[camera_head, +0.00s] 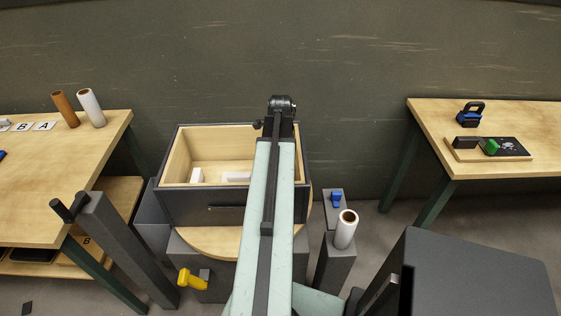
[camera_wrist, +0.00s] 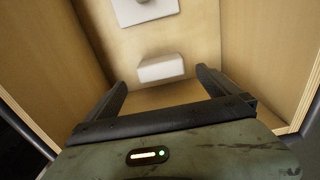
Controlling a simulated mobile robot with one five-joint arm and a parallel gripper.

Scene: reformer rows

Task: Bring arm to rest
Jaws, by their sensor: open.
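My arm reaches away from me over a dark box with a pale wooden inside (camera_head: 215,146), in the middle of the head view. My gripper is hidden behind the arm in the head view. In the wrist view my gripper (camera_wrist: 166,82) is open, its two dark fingers apart and pointing into the wooden box (camera_wrist: 265,45). A white block (camera_wrist: 161,68) lies in the box ahead of the fingertips, with nothing seen between the fingers. A second white piece (camera_wrist: 143,10) lies farther off and is cut by the picture's top edge.
The box stands on a round wooden top (camera_head: 208,241). A grey post with a white roll (camera_head: 345,229) stands close right of my arm. A dark grey post (camera_head: 130,247) and a yellow handle (camera_head: 192,279) are at left. Wooden tables stand left (camera_head: 60,190) and right (camera_head: 440,115).

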